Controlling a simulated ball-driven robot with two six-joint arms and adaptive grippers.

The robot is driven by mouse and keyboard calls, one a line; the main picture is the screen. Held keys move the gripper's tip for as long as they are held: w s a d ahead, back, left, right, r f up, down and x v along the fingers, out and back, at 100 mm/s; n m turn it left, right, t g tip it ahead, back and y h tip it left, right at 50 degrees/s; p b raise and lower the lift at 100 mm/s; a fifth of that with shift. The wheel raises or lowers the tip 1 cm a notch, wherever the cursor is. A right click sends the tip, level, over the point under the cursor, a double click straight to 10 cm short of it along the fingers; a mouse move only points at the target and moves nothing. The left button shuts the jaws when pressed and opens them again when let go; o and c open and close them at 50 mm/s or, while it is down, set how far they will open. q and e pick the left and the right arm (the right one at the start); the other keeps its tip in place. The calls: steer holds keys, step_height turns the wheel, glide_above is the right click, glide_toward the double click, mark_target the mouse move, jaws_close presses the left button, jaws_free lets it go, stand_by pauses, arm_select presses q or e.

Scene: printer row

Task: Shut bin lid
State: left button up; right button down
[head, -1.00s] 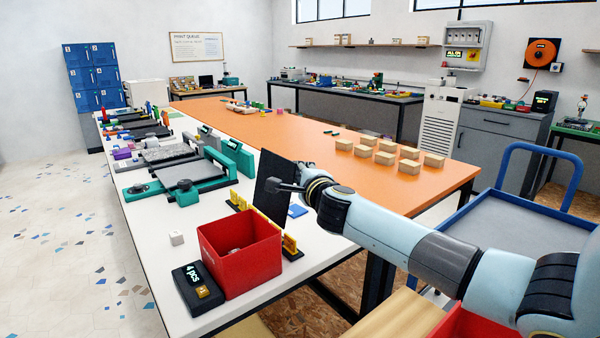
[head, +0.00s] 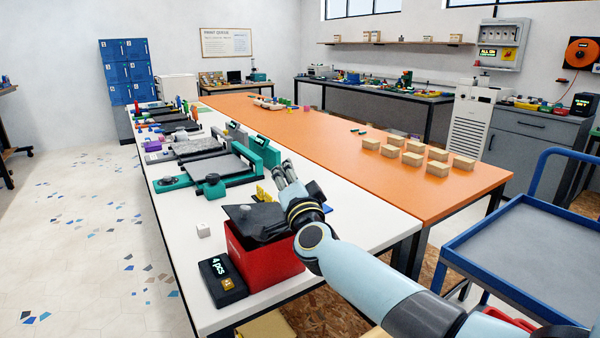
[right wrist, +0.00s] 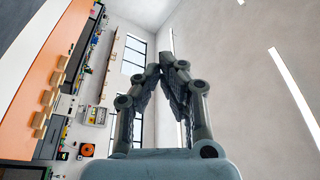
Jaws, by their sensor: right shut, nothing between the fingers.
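The red bin (head: 268,266) stands at the near end of the white table. Its black lid (head: 258,222) lies over the bin's opening, no longer upright. My right wrist and arm hide its right part, so I cannot tell whether it sits fully flush. My right gripper (head: 284,174) is just above and behind the lid, shut and empty, its fingers pointing up and away. In the right wrist view, the fingers (right wrist: 168,62) meet at their tips with nothing between them. My left gripper is not in view.
A black counter box (head: 222,280) reading "4 pcs" stands left of the bin, with a white cube (head: 203,230) behind it. A teal-framed printer (head: 212,170) stands farther back. Wooden blocks (head: 412,158) sit on the orange table (head: 340,150). A blue-railed cart (head: 530,245) is at right.

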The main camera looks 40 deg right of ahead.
mark_target(246, 212)
steer(key=a+f+n+t+y+b, duration=0.1)
steer(key=a+f+n+b, duration=0.1)
steer(key=n, duration=0.1)
steer(key=a+f+n+y+b, duration=0.1)
steer(key=a+n+b, duration=0.1)
steer(key=a+n, duration=0.1)
steer(key=a+f+n+t+y+b, duration=0.1)
steer(key=a+f+n+b, duration=0.1)
steer(key=n, duration=0.2)
steer(key=shift+w+a+f+n+t, duration=0.25)
steer(key=shift+w+f+n+t, duration=0.05)
steer(key=shift+w, duration=0.1)
steer(key=shift+a+f+n+y+b, duration=0.55)
steer(key=shift+f+n+y+b, duration=0.2)
steer(key=shift+n, duration=0.35)
steer(key=shift+w+a+f+b, duration=0.1)
steer(key=shift+a+f+b, duration=0.2)
steer(key=shift+f, duration=0.2)
step_height(246, 212, up, 4)
steer(key=p, duration=0.3)
steer(key=shift+w+r, duration=0.1)
steer(key=shift+r, duration=0.05)
steer(key=v, duration=1)
steer(key=shift+d+f+b, duration=0.2)
steer(key=shift+f+b, duration=0.05)
steer(key=shift+b, duration=0.05)
